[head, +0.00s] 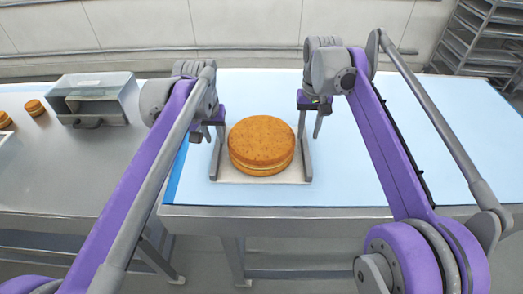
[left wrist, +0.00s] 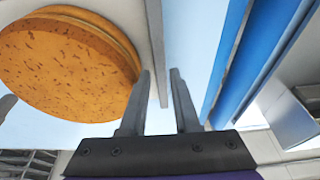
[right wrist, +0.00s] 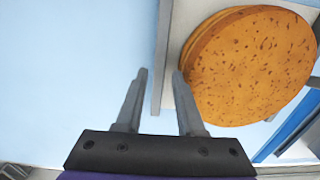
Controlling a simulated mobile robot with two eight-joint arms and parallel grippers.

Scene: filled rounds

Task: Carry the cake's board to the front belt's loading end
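The cake (head: 261,142), a round golden-brown two-layer sponge, rests on its pale board (head: 235,177), which has a raised grey rail along its left and right sides. The board lies on a light blue surface (head: 380,150). My left gripper (head: 208,138) is open at the left rail; in the left wrist view that rail (left wrist: 156,50) lines up with the gap between the fingers (left wrist: 157,75). My right gripper (head: 310,120) is open at the right rail; in the right wrist view the rail (right wrist: 162,60) lines up with the finger gap (right wrist: 160,75). I cannot tell whether the fingers touch the rails.
A darker blue strip (head: 177,165) edges the blue surface at left. Beyond it a grey metal table (head: 90,170) holds a metal box with a clear lid (head: 92,98) and small round cakes (head: 34,107). A rack (head: 485,45) stands back right. The blue surface is clear right of the board.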

